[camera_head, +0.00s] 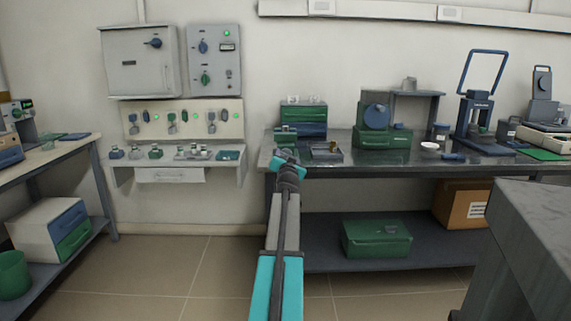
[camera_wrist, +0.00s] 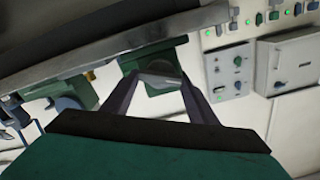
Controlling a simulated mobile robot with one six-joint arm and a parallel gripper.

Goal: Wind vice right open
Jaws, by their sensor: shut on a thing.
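In the wrist view, a green body (camera_wrist: 153,58) sits at the bench edge just beyond my gripper (camera_wrist: 163,84); it looks like the vice. A pale grey bar (camera_wrist: 162,79), which looks like its handle, lies across between my two fingers. My gripper is shut on this bar. In the head view my gripper (camera_head: 287,157) is at the front edge of the bench, left end, and my arm covers what it holds. I cannot tell how far apart the vice jaws are.
The bench top (camera_head: 345,165) carries a blue-green box (camera_head: 303,120), a small tray (camera_head: 326,152) and a green machine (camera_head: 383,138). A wall control panel (camera_head: 214,66) and a small shelf (camera_head: 180,160) are to the left. A grey block (camera_head: 530,245) stands near at right.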

